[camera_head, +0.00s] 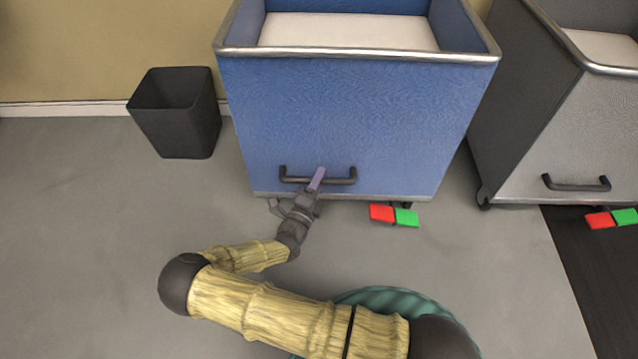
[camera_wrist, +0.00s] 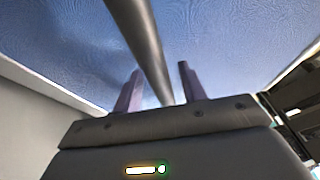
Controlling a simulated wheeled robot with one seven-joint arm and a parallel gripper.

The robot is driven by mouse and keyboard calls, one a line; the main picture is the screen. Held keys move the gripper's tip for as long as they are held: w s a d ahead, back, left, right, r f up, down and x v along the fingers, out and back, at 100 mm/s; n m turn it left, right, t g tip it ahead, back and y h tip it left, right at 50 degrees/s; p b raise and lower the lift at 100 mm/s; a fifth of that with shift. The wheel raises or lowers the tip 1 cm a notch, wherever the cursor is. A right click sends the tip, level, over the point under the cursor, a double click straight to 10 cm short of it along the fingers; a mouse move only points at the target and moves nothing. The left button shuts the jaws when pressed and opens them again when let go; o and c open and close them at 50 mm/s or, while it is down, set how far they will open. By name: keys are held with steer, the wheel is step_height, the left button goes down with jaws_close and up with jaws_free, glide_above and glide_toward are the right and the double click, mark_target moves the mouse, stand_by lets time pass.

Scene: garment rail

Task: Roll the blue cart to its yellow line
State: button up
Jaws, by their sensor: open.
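The blue cart (camera_head: 350,115) stands upright on the grey floor, with a metal rim and a white inside. Its dark handle (camera_head: 335,181) is a horizontal bar low on the front panel. My gripper (camera_head: 317,178) is at the middle of this handle. In the wrist view, the handle bar (camera_wrist: 140,40) runs between the two purple fingers of my gripper (camera_wrist: 159,70), which are open with gaps beside the bar. I cannot tell whether a finger touches it. No yellow line shows in either view.
A grey cart (camera_head: 550,140) stands close on the right, its handle facing me. A black bin (camera_head: 177,115) stands left of the blue cart by the wall. Red (camera_head: 382,213) and green (camera_head: 406,217) pedals stick out under the blue cart. A dark mat (camera_head: 585,270) lies at right.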

steer(key=shift+w, duration=0.1)
jaws_close()
